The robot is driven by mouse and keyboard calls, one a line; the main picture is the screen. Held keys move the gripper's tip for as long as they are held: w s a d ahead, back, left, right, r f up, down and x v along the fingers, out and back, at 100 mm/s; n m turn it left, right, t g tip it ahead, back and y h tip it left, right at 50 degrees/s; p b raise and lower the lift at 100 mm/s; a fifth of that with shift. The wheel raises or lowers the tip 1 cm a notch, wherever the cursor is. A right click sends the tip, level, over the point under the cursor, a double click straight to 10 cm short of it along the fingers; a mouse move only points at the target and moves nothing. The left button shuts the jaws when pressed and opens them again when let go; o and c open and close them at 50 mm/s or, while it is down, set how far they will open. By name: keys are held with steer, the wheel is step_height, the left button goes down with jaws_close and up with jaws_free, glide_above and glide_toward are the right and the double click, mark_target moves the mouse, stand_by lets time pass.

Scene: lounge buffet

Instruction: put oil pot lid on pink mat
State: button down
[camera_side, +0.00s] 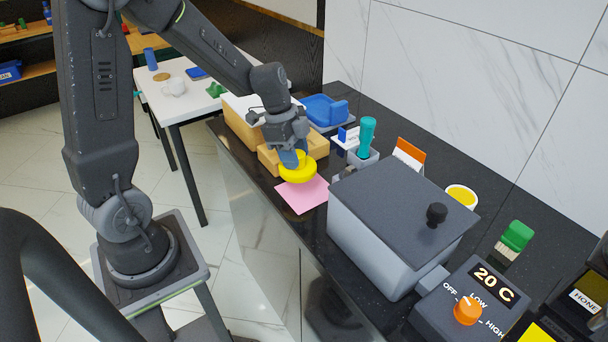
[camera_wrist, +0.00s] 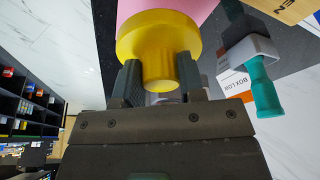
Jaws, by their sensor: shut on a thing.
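The yellow oil pot lid (camera_side: 298,173) is held by my gripper (camera_side: 292,158), whose fingers are shut on its knob. In the wrist view the lid (camera_wrist: 158,38) sits between the two fingers of my gripper (camera_wrist: 160,84), with its wide rim facing away from them. The pink mat (camera_side: 302,198) lies flat on the dark counter, under and just in front of the lid. In the wrist view part of the mat (camera_wrist: 140,8) shows behind the lid. I cannot tell whether the lid touches the mat.
A grey pot with a dark cover (camera_side: 400,215) stands right of the mat. A teal-handled tool (camera_side: 366,138) stands in a grey holder behind it. Wooden boxes (camera_side: 312,147) and a blue container (camera_side: 325,110) are behind the mat. The counter's front edge is close to the mat.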

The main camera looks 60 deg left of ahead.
steer(key=shift+w+d+f, duration=0.55)
steer(key=shift+d+f, duration=0.05)
steer(key=shift+d, duration=0.25)
steer(key=shift+d+f, duration=0.1)
steer(key=shift+f, duration=1.95)
steer(key=shift+f, duration=0.15)
steer(key=c, duration=0.7)
jaws_free()
